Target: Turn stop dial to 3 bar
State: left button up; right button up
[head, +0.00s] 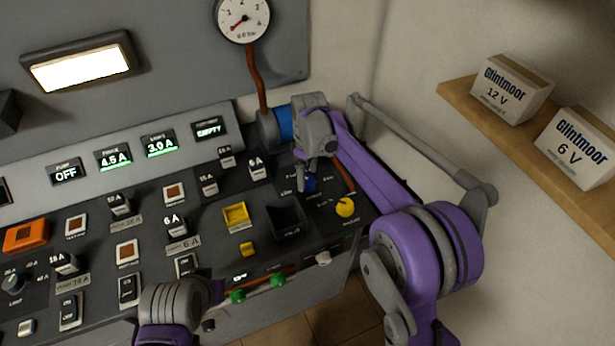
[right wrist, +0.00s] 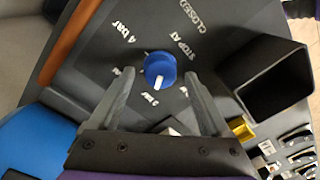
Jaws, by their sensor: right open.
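The blue stop dial (right wrist: 160,70) is on the dark panel under "STOP AT", with bar labels around it. Its white pointer mark points down in the right wrist view, toward a label that looks like "2 bar". A "4 bar" label is at its upper left; another label is partly hidden by a finger. My right gripper (right wrist: 160,100) is open, its fingers on both sides of the dial's near side, apart from it and not closed on it. In the head view the dial (head: 310,184) is small and partly hidden by my right gripper (head: 304,180). My left gripper's fingers do not show.
A round gauge (head: 243,18) hangs above on a copper pipe (head: 256,75). A shelf (head: 463,90) with two Glintmoor boxes is at the right.

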jog(key=shift+f, duration=0.65)
grip_shut()
